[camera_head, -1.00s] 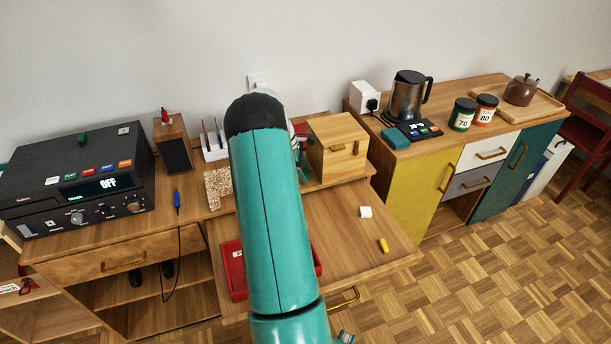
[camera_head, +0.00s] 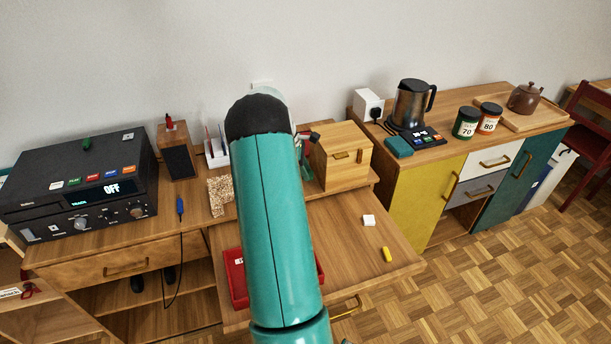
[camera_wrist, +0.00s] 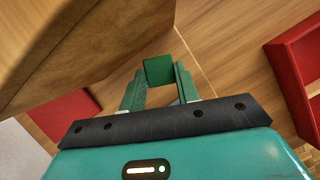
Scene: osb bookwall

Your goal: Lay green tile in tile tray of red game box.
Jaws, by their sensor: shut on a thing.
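The green tile (camera_wrist: 158,70) is held between the fingertips of my gripper (camera_wrist: 160,84), which is shut on it, in the wrist view. The red game box (camera_head: 236,278) lies on the pulled-out wooden board, largely hidden behind my arm in the head view. In the wrist view, a red walled box (camera_wrist: 284,62) shows at the right edge, apart from the tile, with part of its inside visible. I cannot make out the tile or fingertips clearly in the head view.
A wooden box (camera_head: 341,160) stands behind the board; a large wooden block (camera_wrist: 60,45) looms close to the gripper in the wrist view. A white block (camera_head: 369,220) and a yellow piece (camera_head: 387,254) lie on the board's right side. A black device (camera_head: 80,185) stands left.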

